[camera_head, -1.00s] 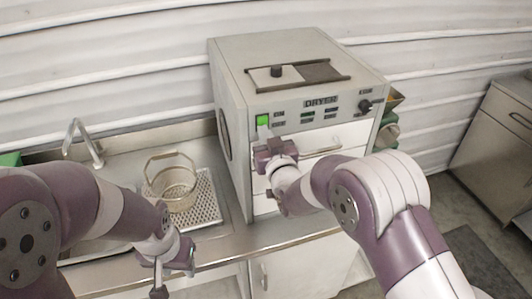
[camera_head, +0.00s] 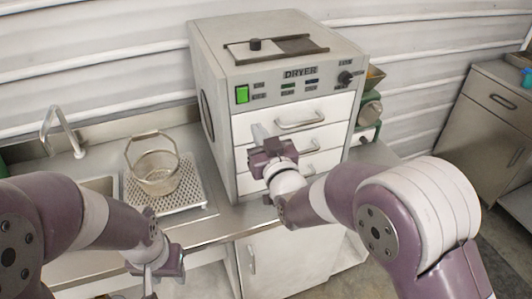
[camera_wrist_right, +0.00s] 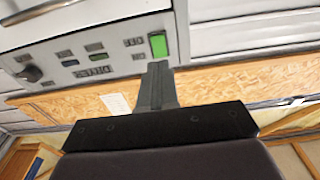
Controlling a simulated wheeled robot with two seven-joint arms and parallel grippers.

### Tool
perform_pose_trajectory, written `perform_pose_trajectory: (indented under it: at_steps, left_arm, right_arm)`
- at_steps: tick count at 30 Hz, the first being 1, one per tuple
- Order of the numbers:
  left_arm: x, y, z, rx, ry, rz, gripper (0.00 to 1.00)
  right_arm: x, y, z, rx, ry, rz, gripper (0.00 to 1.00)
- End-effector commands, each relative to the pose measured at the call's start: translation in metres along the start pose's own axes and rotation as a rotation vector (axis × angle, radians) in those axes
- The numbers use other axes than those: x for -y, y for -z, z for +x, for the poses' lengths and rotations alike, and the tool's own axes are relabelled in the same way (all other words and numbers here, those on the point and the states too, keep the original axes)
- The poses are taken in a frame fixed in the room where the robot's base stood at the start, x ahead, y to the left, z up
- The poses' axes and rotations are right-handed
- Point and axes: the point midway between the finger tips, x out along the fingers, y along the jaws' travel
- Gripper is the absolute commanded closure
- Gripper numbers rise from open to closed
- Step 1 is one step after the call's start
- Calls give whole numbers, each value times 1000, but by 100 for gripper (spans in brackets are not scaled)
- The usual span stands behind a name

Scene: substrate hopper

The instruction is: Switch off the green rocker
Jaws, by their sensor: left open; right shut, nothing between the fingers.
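The green rocker (camera_head: 242,94) is on the upper left of the front panel of the dryer (camera_head: 282,76). It also shows in the right wrist view (camera_wrist_right: 158,45), just beyond the fingertips. My right gripper (camera_head: 258,132) is shut and empty, in front of the top drawer and below the rocker in the head view. In the right wrist view its closed fingers (camera_wrist_right: 158,70) point toward the rocker; whether they touch it I cannot tell. The rocker looks bright green. My left gripper (camera_head: 150,285) is open and low at the counter's front, away from the dryer.
A wire basket (camera_head: 155,172) stands on a perforated tray (camera_head: 190,196) left of the dryer, with a faucet (camera_head: 62,130) behind. The dryer has several drawers with handles (camera_head: 300,122) and a dark knob (camera_head: 345,78). A steel cabinet (camera_head: 480,120) stands at the right.

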Motion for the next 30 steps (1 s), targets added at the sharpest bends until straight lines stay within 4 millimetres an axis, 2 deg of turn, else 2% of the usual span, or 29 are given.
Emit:
perform_pose_trajectory:
  at_steps: [3,7,23,26,29,30]
  left_arm:
    - [0,-1,9,0,0,0,57]
    - [0,-2,12,0,0,0,57]
    - [0,-1,11,0,0,0,57]
    - [0,-2,11,0,0,0,57]
    - [0,-2,11,0,0,0,57]
    - [0,-2,11,0,0,0,57]
  right_arm:
    - [0,-2,-20,-3,0,0,100]
    - [0,0,-31,-2,0,0,100]
    - [0,-3,-34,14,1,1,100]
    - [2,-37,-40,173,11,4,100]
    - [1,-99,-78,538,22,4,100]
    - [-8,-122,-104,713,9,8,100]
